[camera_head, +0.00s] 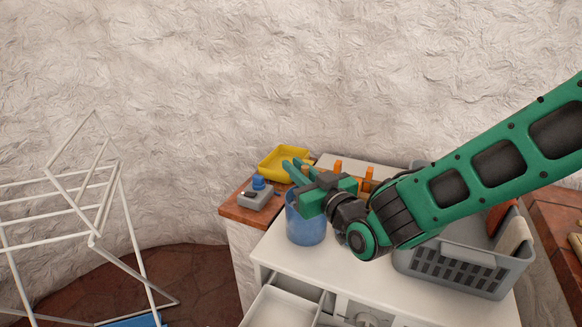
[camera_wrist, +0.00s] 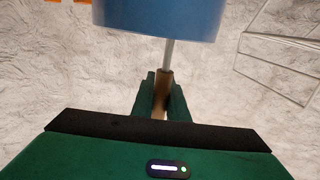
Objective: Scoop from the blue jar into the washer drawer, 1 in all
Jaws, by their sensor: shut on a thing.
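The translucent blue jar (camera_head: 306,228) stands near the left end of the white washer's top (camera_head: 350,272). It also shows at the top edge of the wrist view (camera_wrist: 160,18). My gripper (camera_head: 294,170) is over the jar's mouth. In the wrist view my gripper (camera_wrist: 162,93) is shut on the brown handle of a scoop (camera_wrist: 164,84). The scoop's thin grey shaft runs to the jar's rim, and its bowl is hidden there. The washer drawer (camera_head: 282,307) is pulled out at the front left, and its pale inside shows. The jar's contents are hidden.
Orange-topped items stand behind my gripper. A grey basket (camera_head: 458,265) fills the washer's right. A white drying rack (camera_head: 92,240) stands left.

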